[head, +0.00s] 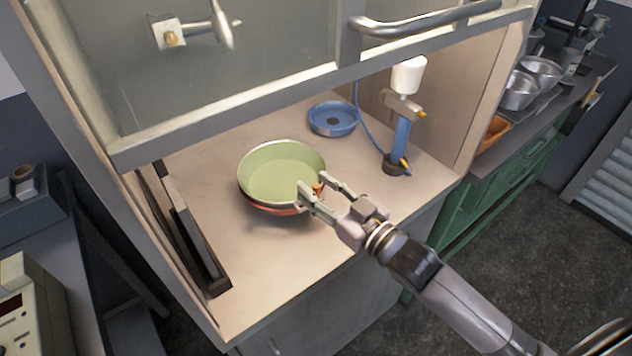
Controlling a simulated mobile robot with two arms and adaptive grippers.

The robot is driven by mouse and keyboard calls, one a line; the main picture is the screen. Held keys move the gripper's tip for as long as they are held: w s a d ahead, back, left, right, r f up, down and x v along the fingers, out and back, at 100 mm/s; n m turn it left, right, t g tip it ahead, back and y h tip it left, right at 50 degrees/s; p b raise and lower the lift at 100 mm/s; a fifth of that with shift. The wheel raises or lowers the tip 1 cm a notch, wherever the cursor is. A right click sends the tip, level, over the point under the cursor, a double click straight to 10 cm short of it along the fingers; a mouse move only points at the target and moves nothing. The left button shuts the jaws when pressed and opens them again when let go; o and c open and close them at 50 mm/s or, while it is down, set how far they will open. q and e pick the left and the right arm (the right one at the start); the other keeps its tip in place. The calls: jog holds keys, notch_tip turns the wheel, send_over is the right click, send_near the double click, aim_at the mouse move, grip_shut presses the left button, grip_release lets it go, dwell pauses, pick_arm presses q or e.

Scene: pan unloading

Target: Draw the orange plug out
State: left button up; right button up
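The orange plug (318,187) is a small piece at the right side of a round pan (280,175) with green liquid or a green inside. The pan stands on the bench inside a fume hood. My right gripper (318,186) reaches in from the lower right, with one finger in front of the plug and one behind it. The fingers are apart, and I cannot tell whether they touch the plug. The near finger hides part of the pan's right wall. My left gripper is not in view.
The raised glass sash (230,75) with its handle (425,20) hangs above. A blue dish (333,119) lies behind the pan. A stand with a blue column (401,145) is at the right. A dark frame (190,235) stands at the left. The bench front is clear.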

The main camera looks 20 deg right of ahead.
jog(key=shift+w+a, duration=0.2)
jog(key=shift+w, duration=0.25)
jog(key=shift+c, duration=0.6)
grip_shut()
